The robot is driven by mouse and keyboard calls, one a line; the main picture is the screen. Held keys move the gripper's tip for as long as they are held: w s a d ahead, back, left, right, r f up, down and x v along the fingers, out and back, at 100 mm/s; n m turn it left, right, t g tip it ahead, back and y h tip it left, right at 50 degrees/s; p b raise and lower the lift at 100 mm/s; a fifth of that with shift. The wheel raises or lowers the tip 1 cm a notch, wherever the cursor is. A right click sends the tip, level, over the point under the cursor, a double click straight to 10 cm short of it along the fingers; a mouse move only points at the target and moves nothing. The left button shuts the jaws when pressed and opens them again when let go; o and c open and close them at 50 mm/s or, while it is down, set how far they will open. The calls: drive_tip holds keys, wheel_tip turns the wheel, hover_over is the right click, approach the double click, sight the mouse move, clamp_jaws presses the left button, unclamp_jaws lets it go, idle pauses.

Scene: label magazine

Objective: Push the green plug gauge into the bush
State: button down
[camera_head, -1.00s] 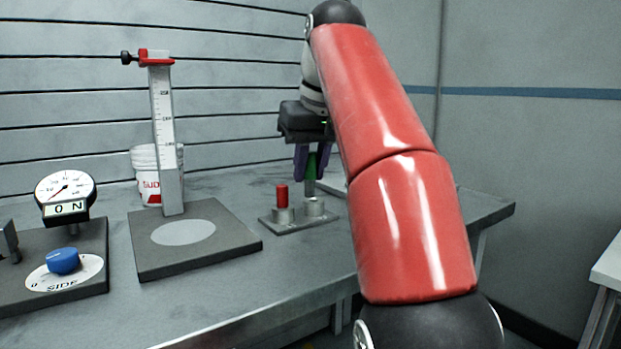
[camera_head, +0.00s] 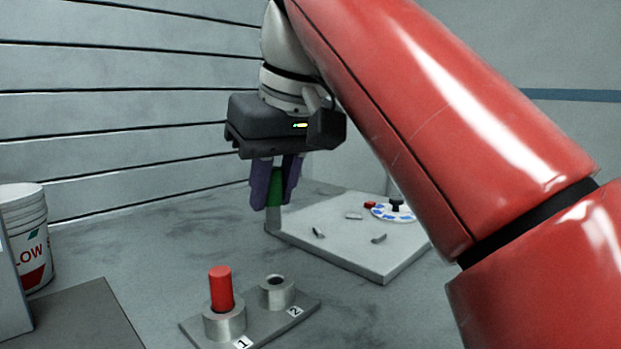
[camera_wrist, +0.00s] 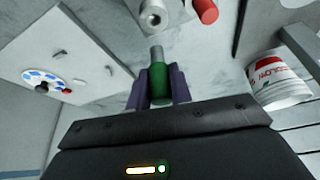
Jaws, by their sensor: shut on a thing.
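My gripper (camera_head: 273,190) is shut on the green plug gauge (camera_head: 276,186), which hangs upright with its steel pin (camera_head: 272,219) pointing down. In the head view the gauge appears above and behind the bush plate (camera_head: 255,327). The bush marked 2 (camera_head: 277,292) is empty, with its dark hole showing. The bush marked 1 (camera_head: 224,323) has a red plug gauge (camera_head: 221,287) standing in it. In the wrist view the steel pin (camera_wrist: 156,55) is apart from the open bush (camera_wrist: 152,17), and the green handle (camera_wrist: 159,86) sits between the purple fingers.
A pale board (camera_head: 345,243) with a blue-and-white dial (camera_head: 393,212) and small parts lies behind to the right. A white bucket (camera_head: 24,225) and a dark grey base plate (camera_head: 80,322) are at the left. Bare bench lies between bucket and bushes.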

sight(277, 219)
idle(0.5)
wheel_tip(277, 219, down, 6)
drive_tip(key=b, duration=0.5)
drive_tip(key=shift+r, duration=0.15)
drive_tip(key=shift+p, duration=0.65)
idle(1.4)
drive_tip(key=shift+f+b, duration=1.35)
drive_tip(key=shift+f, duration=0.4)
drive_tip(key=c, duration=1.2)
unclamp_jaws()
drive_tip(key=shift+o, duration=0.2)
